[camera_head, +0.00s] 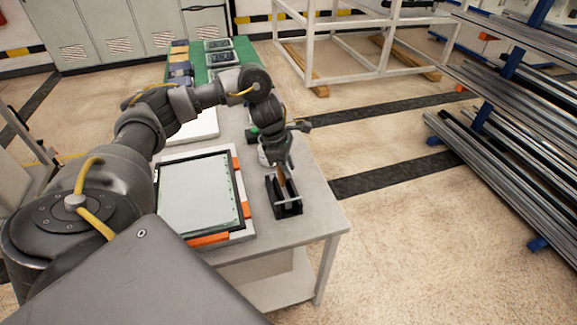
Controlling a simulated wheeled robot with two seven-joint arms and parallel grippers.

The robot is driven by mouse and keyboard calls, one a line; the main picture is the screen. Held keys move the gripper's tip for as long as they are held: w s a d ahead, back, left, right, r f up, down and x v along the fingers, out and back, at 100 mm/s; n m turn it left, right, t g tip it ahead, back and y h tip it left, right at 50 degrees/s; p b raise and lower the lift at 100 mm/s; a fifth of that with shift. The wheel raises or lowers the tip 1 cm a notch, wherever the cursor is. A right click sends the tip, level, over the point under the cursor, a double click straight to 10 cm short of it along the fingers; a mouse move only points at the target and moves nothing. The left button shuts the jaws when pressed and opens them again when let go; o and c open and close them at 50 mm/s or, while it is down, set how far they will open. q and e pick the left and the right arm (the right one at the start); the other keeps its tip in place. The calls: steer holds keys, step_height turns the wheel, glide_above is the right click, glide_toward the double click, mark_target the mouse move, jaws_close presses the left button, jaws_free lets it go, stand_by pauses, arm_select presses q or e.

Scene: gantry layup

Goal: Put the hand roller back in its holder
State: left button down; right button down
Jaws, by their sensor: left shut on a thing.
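My left gripper (282,170) points down over the right part of the table and is shut on the hand roller (282,178). A brown-orange strip of the hand roller shows just below the fingers. The holder (288,211), a small black open frame, stands on the table directly under the gripper. The roller's lower part is at or inside the holder. A light bar crosses the holder there; I cannot tell whether it belongs to the roller or the holder. I also cannot tell whether the roller rests on the holder. My right gripper is out of view.
A pale panel in a black frame (197,194) with orange corner pieces lies left of the holder. A white cup-like container (264,157) stands behind the gripper. Small trays lie on a green mat (203,60) at the far end. Racked metal profiles (515,130) stand right.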

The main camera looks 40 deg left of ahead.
arm_select(q)
steer(key=shift+f+b, duration=0.45)
steer(key=shift+b, duration=0.05)
steer(key=c, duration=1.2)
jaws_free()
steer(key=shift+o, duration=0.2)
steer(key=p+v, duration=0.1)
steer(key=v, duration=0.9)
steer(key=shift+s+a+r, duration=0.1)
steer(key=shift+s+r, duration=0.05)
steer(key=shift+r, duration=0.2)
